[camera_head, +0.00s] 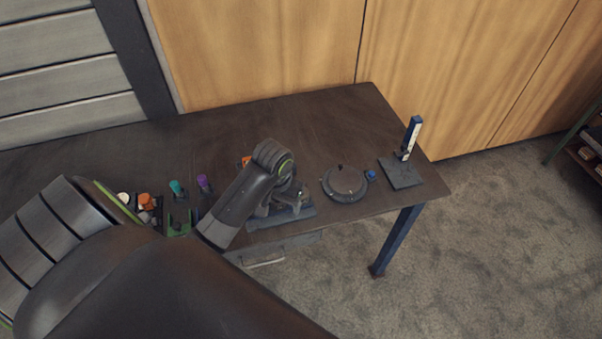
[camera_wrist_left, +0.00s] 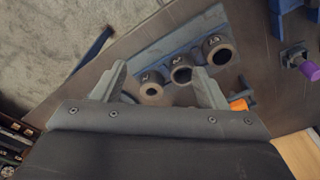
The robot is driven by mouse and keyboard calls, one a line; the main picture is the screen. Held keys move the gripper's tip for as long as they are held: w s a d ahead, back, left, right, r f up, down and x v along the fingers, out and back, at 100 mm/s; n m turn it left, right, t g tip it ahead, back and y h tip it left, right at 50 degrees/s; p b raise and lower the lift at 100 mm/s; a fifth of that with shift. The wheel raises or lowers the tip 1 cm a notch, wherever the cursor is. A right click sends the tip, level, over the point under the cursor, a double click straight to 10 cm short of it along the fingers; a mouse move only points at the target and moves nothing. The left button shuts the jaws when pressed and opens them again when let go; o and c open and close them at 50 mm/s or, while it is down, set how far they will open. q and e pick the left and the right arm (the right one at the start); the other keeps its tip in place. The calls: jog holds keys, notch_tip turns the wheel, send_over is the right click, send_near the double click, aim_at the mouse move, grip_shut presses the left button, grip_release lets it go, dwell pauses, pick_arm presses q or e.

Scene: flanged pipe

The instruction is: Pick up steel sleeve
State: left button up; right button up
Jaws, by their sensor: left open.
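Three grey ring-shaped sleeves stand in a row on a blue-grey holder (camera_wrist_left: 180,38) in the left wrist view: a small one (camera_wrist_left: 150,89), a middle one (camera_wrist_left: 181,75) and a large one (camera_wrist_left: 219,52). Each has a dark mark beside it, too blurred to read. I cannot tell which is the steel sleeve. My left gripper (camera_wrist_left: 158,70) is open and empty, its fingers spread on either side of the small and middle sleeves in the picture. Their height above them is unclear. In the head view my left arm covers most of the holder (camera_head: 262,222). My right gripper is not seen.
A round dark flange (camera_head: 345,184) lies right of the holder, with a blue part (camera_head: 371,174) beside it. A stand with a blue-white post (camera_head: 412,134) is at the table's right end. Teal (camera_head: 176,187) and purple (camera_head: 203,183) items stand left. The table's back is clear.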

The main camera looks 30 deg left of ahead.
pick_arm(q)
jog(key=w+a+r+n+g, duration=0.1)
jog(key=w+a+r+n, duration=0.1)
jog(key=w+r, duration=0.7)
jog(key=f+b, duration=0.4)
jog(key=f, duration=0.1)
jog(key=w+f+b, duration=0.1)
jog(key=f+b, duration=0.9)
jog(key=shift+w+d+f, duration=0.2)
jog(key=shift+w+f, duration=0.05)
jog(key=shift+w, duration=0.15)
jog(key=shift+f, duration=0.35)
jog(key=shift+w+f+p, duration=0.1)
jog(key=shift+f+p, duration=0.2)
jog(key=shift+f, duration=1.2)
jog(key=shift+d, duration=0.1)
jog(key=c, duration=1.4)
jog(key=shift+r, duration=0.15)
